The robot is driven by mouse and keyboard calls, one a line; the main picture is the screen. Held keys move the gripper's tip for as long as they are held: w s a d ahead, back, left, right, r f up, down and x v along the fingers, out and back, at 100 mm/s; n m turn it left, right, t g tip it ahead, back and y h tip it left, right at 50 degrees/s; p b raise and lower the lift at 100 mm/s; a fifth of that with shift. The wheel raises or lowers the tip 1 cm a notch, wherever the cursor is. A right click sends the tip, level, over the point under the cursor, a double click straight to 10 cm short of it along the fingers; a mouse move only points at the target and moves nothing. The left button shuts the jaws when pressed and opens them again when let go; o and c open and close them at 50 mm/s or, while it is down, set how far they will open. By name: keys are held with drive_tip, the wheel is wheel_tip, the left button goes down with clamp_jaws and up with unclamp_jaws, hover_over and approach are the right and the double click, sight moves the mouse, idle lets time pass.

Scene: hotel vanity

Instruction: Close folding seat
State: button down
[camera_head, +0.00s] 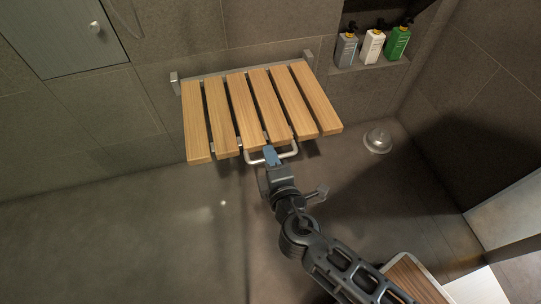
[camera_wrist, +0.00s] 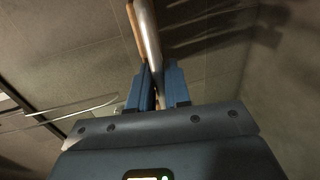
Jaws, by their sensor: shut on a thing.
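The folding seat (camera_head: 242,105) is made of several light wooden slats on a metal frame fixed to the tiled wall. It is folded down and sticks out from the wall, tilted in the picture. A metal loop handle (camera_head: 288,154) hangs at its front edge. My gripper (camera_head: 270,155) is at the front edge of the seat, with its blue fingers around this handle. In the wrist view my blue fingers (camera_wrist: 160,92) are on both sides of the metal bar (camera_wrist: 150,42), shut on it. Part of the handle is hidden behind my fingers.
A wall niche at upper right holds a grey bottle (camera_head: 346,50), a white bottle (camera_head: 372,47) and a green bottle (camera_head: 398,43). A round metal fixture (camera_head: 378,140) is at right. A wooden-topped piece (camera_head: 412,278) stands at lower right. The floor at left is clear.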

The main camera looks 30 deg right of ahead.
drive_tip(key=shift+w+r, duration=0.1)
drive_tip(key=shift+r, duration=0.2)
